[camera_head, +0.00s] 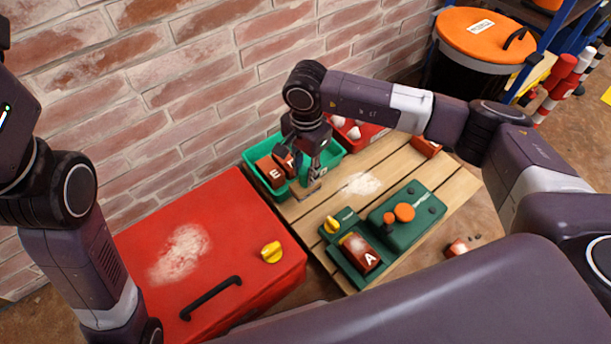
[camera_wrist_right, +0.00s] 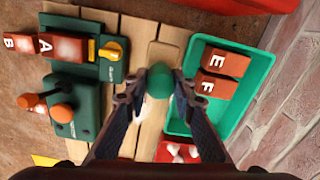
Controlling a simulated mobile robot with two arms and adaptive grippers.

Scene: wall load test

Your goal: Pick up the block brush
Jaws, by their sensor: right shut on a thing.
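The block brush (camera_wrist_right: 164,53) shows a pale wooden block and a round green part in the right wrist view. The green part sits between the fingertips of my right gripper (camera_wrist_right: 158,90). In the head view the brush's wooden block (camera_head: 307,190) shows under my right gripper (camera_head: 310,170), over the slatted table beside the green tray. My right gripper is shut on the brush. I cannot tell whether the brush touches the table. My left arm comes in at the left, but its gripper is out of view.
The green tray (camera_head: 333,157) holds bricks lettered E and F (camera_wrist_right: 217,60). The slatted table (camera_head: 325,205) also bears a green device with orange knobs (camera_head: 408,216) and a brick lettered A (camera_head: 361,254). A red box (camera_head: 215,225) with a black handle stands left; a brick wall lies behind.

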